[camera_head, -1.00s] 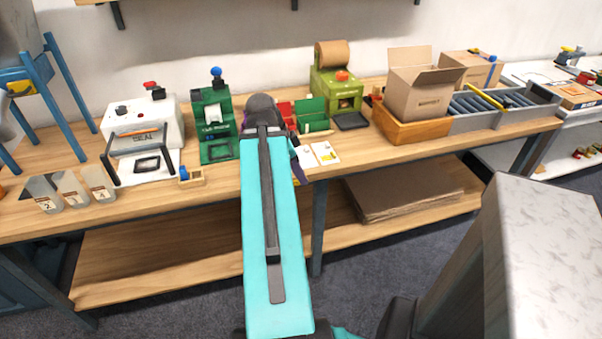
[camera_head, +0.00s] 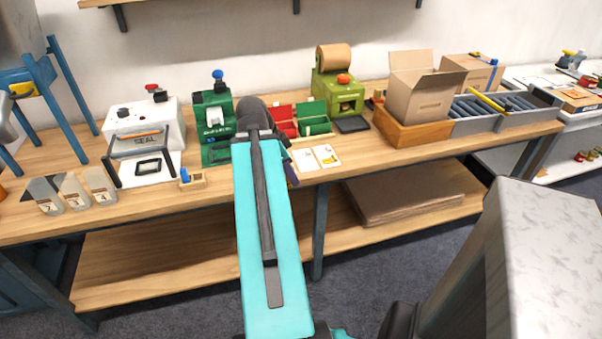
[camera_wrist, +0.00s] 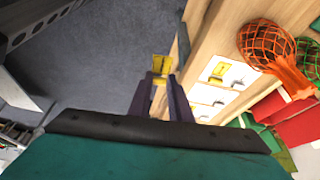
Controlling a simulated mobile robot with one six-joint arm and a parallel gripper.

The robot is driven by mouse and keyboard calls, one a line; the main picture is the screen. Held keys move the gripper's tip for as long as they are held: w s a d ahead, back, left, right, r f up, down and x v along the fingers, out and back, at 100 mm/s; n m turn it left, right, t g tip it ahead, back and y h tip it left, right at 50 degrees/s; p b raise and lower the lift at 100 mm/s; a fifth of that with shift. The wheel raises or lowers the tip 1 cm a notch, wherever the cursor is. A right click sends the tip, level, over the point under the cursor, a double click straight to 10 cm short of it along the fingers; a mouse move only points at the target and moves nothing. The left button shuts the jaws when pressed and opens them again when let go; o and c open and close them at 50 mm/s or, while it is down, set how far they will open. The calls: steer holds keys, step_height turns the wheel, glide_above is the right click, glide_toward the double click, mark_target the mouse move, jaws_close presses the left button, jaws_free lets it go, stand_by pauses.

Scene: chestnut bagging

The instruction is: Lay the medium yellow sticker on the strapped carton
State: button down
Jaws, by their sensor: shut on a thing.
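My gripper (camera_wrist: 163,95) has dark purple fingers closed on a small yellow sticker (camera_wrist: 160,66), held over the grey floor beside the bench edge in the wrist view. In the head view my arm hides most of the gripper; only a bit of a finger shows by the sticker cards. The strapped carton (camera_head: 472,74) is a closed brown box with a blue strap at the back right of the bench, far to the right of my gripper. The open carton partly hides it.
White sticker cards (camera_head: 326,156) lie at the bench's front edge. An open carton (camera_head: 420,95) in a wooden tray and a grey roller conveyor (camera_head: 495,112) stand before the strapped carton. A green tape machine (camera_head: 338,88) stands left of them. Net bags (camera_wrist: 265,42) show in the wrist view.

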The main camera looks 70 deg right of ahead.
steer(key=w+a+r+n+t, duration=0.1)
steer(key=w+a+n+t, duration=0.1)
steer(key=w+a+n, duration=0.55)
steer(key=w+a+r+n+t+h, duration=0.15)
steer(key=w+a, duration=0.25)
steer(key=w, duration=0.7)
steer(key=w+a+r+n+t, duration=0.1)
steer(key=w+a+n, duration=0.45)
steer(key=w, duration=0.35)
steer(key=w+a+r+n+t+y, duration=0.1)
steer(key=w+a+n, duration=0.3)
steer(key=a, duration=0.6)
steer(key=w+a+r+n+t+y, duration=0.1)
steer(key=w+a+n, duration=0.3)
steer(key=a, duration=0.7)
steer(key=w+a+r+n+t+y, duration=0.1)
steer(key=w+a+r+n+y, duration=0.1)
steer(key=a, duration=0.9)
steer(key=shift+w+r+n, duration=0.55)
steer(key=shift+w+n, duration=0.7)
steer(key=shift+s, duration=0.1)
